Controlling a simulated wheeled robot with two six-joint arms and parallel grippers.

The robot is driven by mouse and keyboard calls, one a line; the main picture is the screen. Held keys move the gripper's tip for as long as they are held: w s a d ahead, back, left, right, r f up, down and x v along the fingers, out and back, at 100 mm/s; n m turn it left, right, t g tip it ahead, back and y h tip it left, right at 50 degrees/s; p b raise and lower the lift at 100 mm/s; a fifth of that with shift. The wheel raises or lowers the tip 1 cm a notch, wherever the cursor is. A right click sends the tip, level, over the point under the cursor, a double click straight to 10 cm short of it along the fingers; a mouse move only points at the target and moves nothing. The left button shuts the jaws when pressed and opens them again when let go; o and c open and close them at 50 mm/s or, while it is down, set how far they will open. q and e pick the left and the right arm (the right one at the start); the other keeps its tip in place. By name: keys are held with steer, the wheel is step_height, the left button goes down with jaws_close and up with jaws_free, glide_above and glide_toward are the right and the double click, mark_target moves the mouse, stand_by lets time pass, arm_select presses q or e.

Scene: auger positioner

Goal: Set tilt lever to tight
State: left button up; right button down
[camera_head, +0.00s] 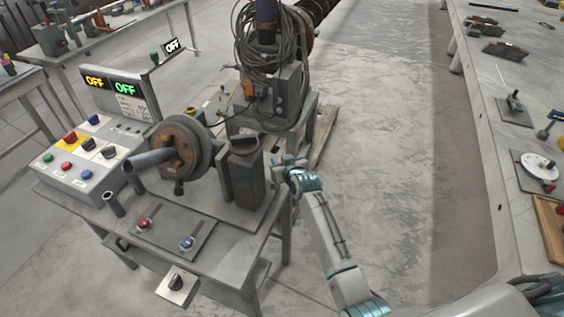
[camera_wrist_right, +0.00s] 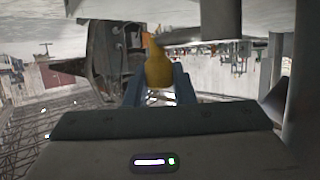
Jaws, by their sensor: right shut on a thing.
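A yellow knob (camera_wrist_right: 158,66), which looks like the handle of the tilt lever, sits between the two blue fingers of my right gripper (camera_wrist_right: 160,88) in the right wrist view. The fingers are shut on it. In the head view my right gripper (camera_head: 284,163) is at the right side of the positioner, just behind the dark upright block (camera_head: 243,175). The knob and the lever's marked positions are hidden there. The positioner's round rusty plate (camera_head: 185,148) faces left, with a grey pipe in front of it. My left gripper is out of view.
A control box (camera_head: 85,160) with coloured buttons and two OFF displays stands at the left of the positioner table. Red (camera_head: 143,223) and blue (camera_head: 187,243) knobs sit at the table's front. A coiled-cable machine (camera_head: 270,85) stands behind.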

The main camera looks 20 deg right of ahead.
steer(key=c, duration=1.3)
jaws_free()
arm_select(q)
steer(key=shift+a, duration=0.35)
arm_select(e)
steer(key=shift+o, duration=0.3)
steer(key=shift+s, duration=0.1)
arm_select(q)
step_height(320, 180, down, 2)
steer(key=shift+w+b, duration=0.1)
steer(key=shift+b, duration=0.95)
arm_select(e)
steer(key=v, duration=1)
steer(key=shift+s, duration=0.35)
steer(key=shift+r, duration=0.15)
